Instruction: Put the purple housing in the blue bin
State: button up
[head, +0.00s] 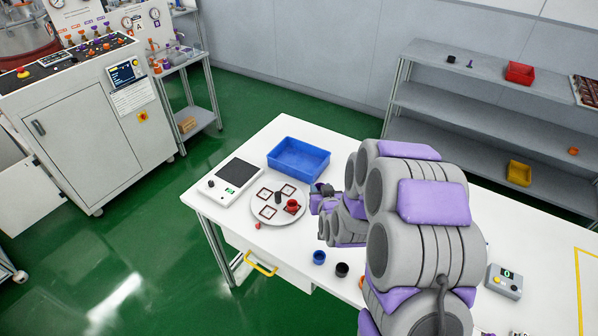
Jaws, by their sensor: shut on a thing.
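My gripper (321,189) is near the middle of the head view, over the white table to the right of the round plate. It is shut on a small purple piece (315,204) that looks like the purple housing. My arm also has purple pads, and much of the gripper is hidden, so the outline is hard to make out. The blue bin (298,172) stands on the table behind and left of my gripper. Its visible inside looks empty. The gripper and the purple piece are outside the bin, in front of its right side.
The round plate (262,213) holds square marked spots, a red part (291,206) and a dark part (278,197). A scale (231,181) stands left of the bin. Blue (319,257) and black (342,269) round parts lie near the front edge. My arm hides the table's middle.

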aim_at(287, 159)
jog(key=i+j+z, duration=0.1)
jog(key=z, duration=0.3)
jog(key=j+z, duration=0.4)
jog(key=i+j+z, duration=0.25)
jog(key=j, duration=0.8)
jog(key=j+z, duration=0.2)
jog(key=j, duration=1.45)
